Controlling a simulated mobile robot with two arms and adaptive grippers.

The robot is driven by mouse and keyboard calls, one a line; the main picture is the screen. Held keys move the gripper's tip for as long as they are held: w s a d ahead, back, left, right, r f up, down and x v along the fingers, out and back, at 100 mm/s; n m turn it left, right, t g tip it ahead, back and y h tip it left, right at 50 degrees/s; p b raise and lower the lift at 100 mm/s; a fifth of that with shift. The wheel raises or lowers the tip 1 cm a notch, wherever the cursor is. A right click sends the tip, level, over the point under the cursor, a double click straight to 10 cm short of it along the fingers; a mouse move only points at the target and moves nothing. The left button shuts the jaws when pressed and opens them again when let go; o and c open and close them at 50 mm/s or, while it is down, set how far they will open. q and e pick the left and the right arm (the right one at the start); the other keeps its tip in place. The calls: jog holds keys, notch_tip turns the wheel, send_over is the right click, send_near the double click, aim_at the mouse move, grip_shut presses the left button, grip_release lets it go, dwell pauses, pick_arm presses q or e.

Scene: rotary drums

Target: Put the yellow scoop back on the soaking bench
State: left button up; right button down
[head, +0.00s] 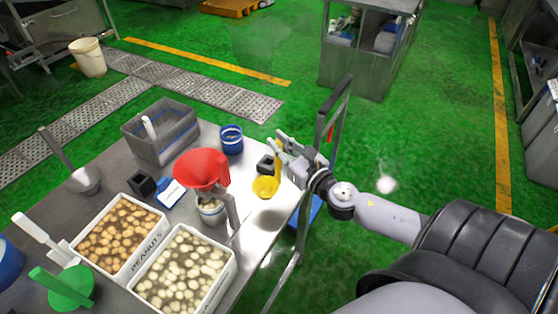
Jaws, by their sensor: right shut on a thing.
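The yellow scoop (265,187) shows at the right end of the steel bench (262,222), bowl low and handle up. My right gripper (281,150) reaches in from the right and is shut on the scoop's upright handle. The scoop's bowl appears over the bench top near its right edge; I cannot tell whether it touches the surface. My left gripper is not in view.
A small black block (266,164) and a blue tub (231,139) are close to the scoop. A red funnel (202,169), a grey bin (161,132) and white trays of peanuts (119,235) and pale pieces (184,270) crowd the bench. A cart frame (335,103) stands beyond its right edge.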

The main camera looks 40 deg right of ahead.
aim_at(280, 169)
jog(key=shift+s+f, duration=0.1)
jog(key=shift+f, duration=0.7)
notch_tip(280, 169, down, 3)
jog(key=shift+r+b, duration=0.15)
jog(key=shift+b, duration=0.85)
jog(key=shift+f, duration=0.25)
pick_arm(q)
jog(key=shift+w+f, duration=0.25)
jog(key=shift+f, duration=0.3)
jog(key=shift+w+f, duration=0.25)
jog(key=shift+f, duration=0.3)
pick_arm(e)
jog(key=shift+f, duration=0.1)
jog(key=c, duration=1.6)
grip_release()
jog(key=shift+c, duration=0.2)
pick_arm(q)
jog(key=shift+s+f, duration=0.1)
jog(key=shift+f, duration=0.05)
